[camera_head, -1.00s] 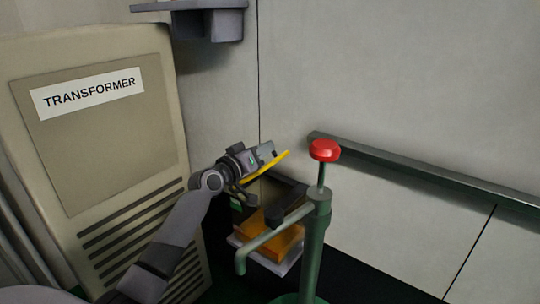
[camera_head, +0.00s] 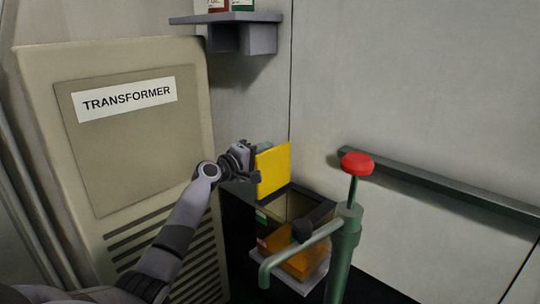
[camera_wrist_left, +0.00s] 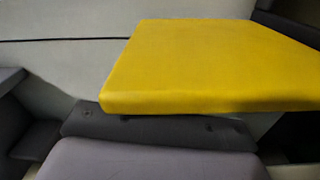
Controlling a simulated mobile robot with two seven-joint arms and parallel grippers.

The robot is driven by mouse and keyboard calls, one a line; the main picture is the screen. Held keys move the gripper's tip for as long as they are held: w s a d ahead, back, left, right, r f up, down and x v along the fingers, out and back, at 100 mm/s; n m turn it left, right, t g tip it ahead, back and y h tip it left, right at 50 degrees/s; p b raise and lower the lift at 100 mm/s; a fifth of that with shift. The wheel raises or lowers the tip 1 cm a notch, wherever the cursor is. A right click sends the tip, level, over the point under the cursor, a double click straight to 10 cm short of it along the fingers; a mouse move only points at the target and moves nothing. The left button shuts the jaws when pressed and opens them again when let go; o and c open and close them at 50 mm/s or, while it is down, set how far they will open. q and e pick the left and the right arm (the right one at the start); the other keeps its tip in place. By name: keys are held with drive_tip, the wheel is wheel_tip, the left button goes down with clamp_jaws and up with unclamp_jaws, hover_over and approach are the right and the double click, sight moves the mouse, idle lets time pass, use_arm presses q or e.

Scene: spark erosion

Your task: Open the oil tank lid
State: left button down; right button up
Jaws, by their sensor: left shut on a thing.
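The yellow lid (camera_head: 273,170) stands raised and nearly upright above the oil tank (camera_head: 268,219) in the head view. My left gripper (camera_head: 253,172) is shut on the lid at its left side. In the left wrist view the yellow lid (camera_wrist_left: 215,65) fills the upper right, in front of the gripper fingers (camera_wrist_left: 155,130). The tank's top is open, and orange-brown contents show inside. The pump spout and a dark part hide some of the tank. My right gripper is not in view.
A green pump (camera_head: 345,240) with a red knob (camera_head: 357,163) stands in front and right of the tank. The transformer cabinet (camera_head: 130,150) is at left. A grey shelf (camera_head: 240,35) with bottles hangs above. A dark rail (camera_head: 440,185) runs along the wall.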

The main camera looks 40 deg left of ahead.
use_arm(q)
drive_tip(key=shift+a+f+n, duration=0.5)
drive_tip(key=shift+f+n, duration=0.1)
drive_tip(key=shift+f, duration=0.05)
drive_tip(key=c, duration=1.2)
unclamp_jaws()
drive_tip(key=shift+o, duration=0.2)
drive_tip(key=shift+r, duration=0.15)
drive_tip(key=s, duration=0.7)
drive_tip(key=shift+a, duration=0.3)
